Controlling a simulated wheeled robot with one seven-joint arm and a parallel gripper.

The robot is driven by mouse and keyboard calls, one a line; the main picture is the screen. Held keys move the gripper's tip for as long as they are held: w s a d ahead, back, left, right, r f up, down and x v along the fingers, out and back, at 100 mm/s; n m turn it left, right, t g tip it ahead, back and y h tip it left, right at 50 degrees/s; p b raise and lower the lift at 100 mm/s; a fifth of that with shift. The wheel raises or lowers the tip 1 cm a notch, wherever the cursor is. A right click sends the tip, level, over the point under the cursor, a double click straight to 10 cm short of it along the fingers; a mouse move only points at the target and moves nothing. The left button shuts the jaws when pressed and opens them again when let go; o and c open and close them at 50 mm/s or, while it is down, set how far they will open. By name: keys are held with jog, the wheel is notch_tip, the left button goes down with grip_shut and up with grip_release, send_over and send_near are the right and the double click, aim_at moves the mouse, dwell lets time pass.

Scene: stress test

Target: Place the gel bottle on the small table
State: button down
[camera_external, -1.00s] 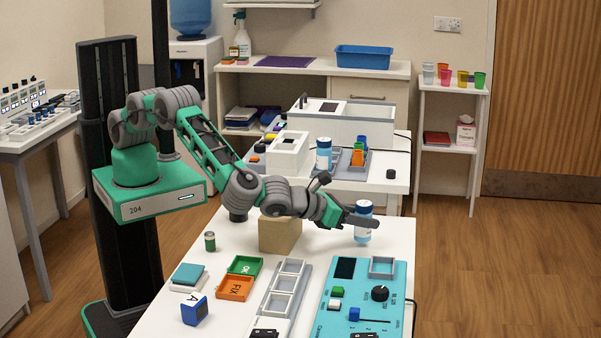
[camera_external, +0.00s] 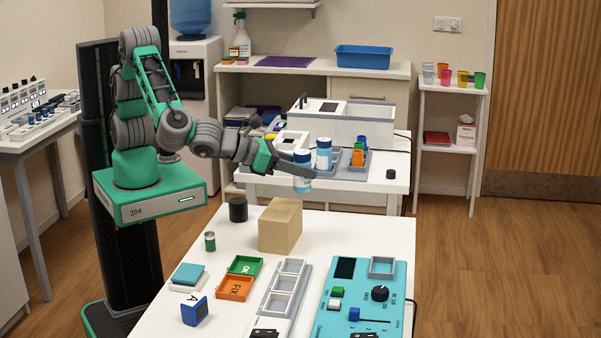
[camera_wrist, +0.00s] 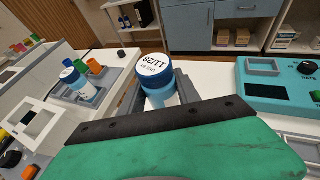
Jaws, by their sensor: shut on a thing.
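My gripper (camera_external: 308,174) is shut on a blue-capped bottle (camera_external: 302,185) with a pale body. A similar blue-capped bottle (camera_external: 324,154) stands on that table, just behind the held one in the external view. No label reading gel is legible on either. A second small white table (camera_external: 452,86) with cups stands farther back at the right.
The front bench (camera_external: 340,228) holds a cardboard-coloured block (camera_external: 280,226), a black cylinder (camera_external: 238,209), trays and a teal panel (camera_external: 390,268). On the white table are a tray with coloured cups (camera_external: 358,158), a large grey-white unit (camera_external: 345,122) and a black knob (camera_external: 391,174). Its front right is mostly clear.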

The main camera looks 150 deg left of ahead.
jog(key=s+d+f+m+t+h+p, duration=0.15)
jog(key=d+m+t+h, duration=0.3)
jog(key=d, duration=0.85)
jog(key=s+d+f+m+t+h, duration=0.1)
jog(key=s+d+m+t+h, duration=0.4)
jog(key=d, duration=0.8)
jog(key=w+d+r+g+y+p, duration=0.1)
jog(key=w+d+r+g+y, duration=0.15)
jog(key=w, duration=0.85)
jog(key=shift+n+t, duration=0.25)
jog(key=shift+t, duration=0.15)
jog(key=w+f, duration=0.3)
jog(key=w, duration=0.1)
jog(key=w+f+p, duration=0.1)
jog(key=w+f, duration=0.2)
jog(key=w, duration=0.2)
jog(key=w+f, duration=0.3)
jog(key=w, duration=0.1)
jog(key=shift+w+d+f, duration=0.15)
jog(key=shift+d+f, duration=0.05)
jog(key=shift+d, duration=0.2)
jog(key=f, duration=0.1)
jog(key=f+p, duration=0.1)
jog(key=f, duration=0.1)
jog(key=shift+w+f+h, duration=0.25)
jog(key=shift+w+h, duration=0.05)
